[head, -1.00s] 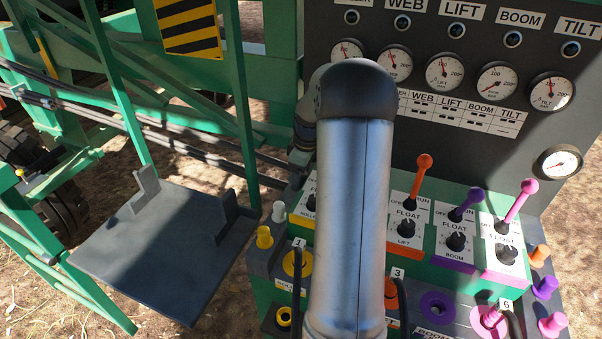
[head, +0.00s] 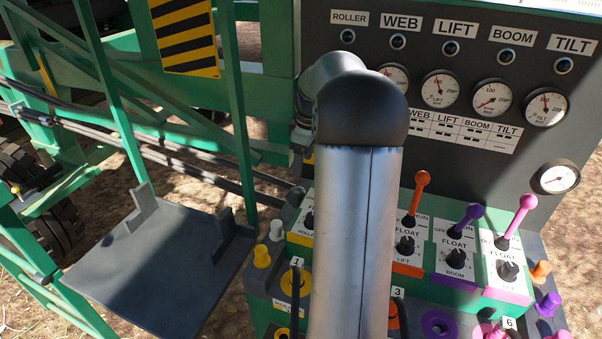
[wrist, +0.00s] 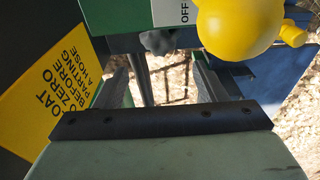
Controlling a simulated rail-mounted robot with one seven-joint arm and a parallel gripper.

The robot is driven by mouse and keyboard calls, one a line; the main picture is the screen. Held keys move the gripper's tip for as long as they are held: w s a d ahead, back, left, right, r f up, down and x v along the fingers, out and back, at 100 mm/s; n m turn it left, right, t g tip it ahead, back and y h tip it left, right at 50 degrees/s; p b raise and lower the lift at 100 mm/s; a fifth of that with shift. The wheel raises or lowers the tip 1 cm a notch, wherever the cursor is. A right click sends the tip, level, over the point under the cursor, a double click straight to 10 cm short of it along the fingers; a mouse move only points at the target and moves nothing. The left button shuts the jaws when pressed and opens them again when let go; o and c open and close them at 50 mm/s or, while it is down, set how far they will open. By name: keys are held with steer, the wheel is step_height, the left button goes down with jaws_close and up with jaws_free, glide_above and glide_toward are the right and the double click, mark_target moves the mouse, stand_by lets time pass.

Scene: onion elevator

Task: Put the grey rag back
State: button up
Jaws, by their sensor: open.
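I make out no grey rag in either view. My gripper (wrist: 168,82) shows in the wrist view, with its two fingers apart and bare ground visible between them. Nothing shows between the fingers. A large yellow knob (wrist: 240,25) is close at the upper right of the wrist view, beyond the fingers. In the head view my gripper is hidden behind my own arm, which covers the middle of the control panel.
A dark grey empty tray (head: 160,270) with upright brackets is at the left. The control panel has orange (head: 423,179), purple (head: 472,212) and pink (head: 526,203) levers. Coloured caps and hose sockets line its front. A yellow warning sign (wrist: 50,95) is at left in the wrist view.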

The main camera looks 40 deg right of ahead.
steer(key=s+a+m, duration=0.1)
steer(key=s+a, duration=0.2)
steer(key=a, duration=0.7)
steer(key=s+a+m, duration=0.1)
steer(key=s+a, duration=0.3)
steer(key=a, duration=0.7)
steer(key=s+a+f+m, duration=0.3)
steer(key=s+a+f, duration=0.2)
steer(key=s+a, duration=0.6)
steer(key=s, duration=0.4)
steer(key=shift+s+a+f+m+g, duration=0.2)
steer(key=shift+m+g, duration=0.1)
steer(key=shift+g, duration=0.1)
steer(key=shift+a, duration=0.1)
